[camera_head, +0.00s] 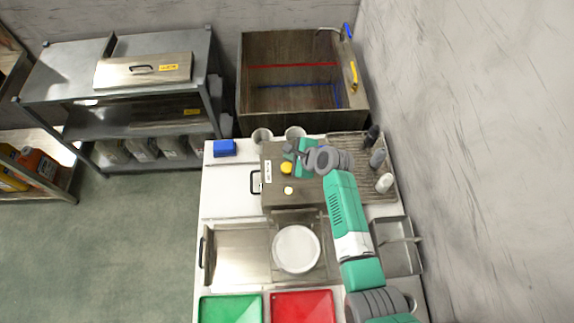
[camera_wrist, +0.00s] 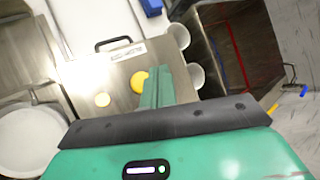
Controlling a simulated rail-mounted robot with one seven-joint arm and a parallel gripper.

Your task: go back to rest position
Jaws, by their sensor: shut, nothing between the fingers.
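My arm reaches from the bottom right of the head view up over the counter. My gripper (camera_head: 302,160) is above the steel box-like surface (camera_head: 272,195) with a black handle and a white label. In the wrist view my gripper (camera_wrist: 157,88) appears as a green finger pair, shut and empty, over that same steel surface (camera_wrist: 120,75). A yellow round piece (camera_wrist: 138,82) lies beside the fingers, and a pale yellow round piece (camera_wrist: 102,100) lies further left. Whether the fingers touch the surface cannot be told.
A white plate (camera_head: 296,249), a green tray (camera_head: 230,309) and a red tray (camera_head: 302,306) lie nearer. Two cups (camera_head: 262,136) stand behind the steel surface, by a deep sink (camera_head: 290,105). Bottles (camera_head: 384,182) stand on a rack at right, near the wall. A blue block (camera_head: 224,147) sits at the back left.

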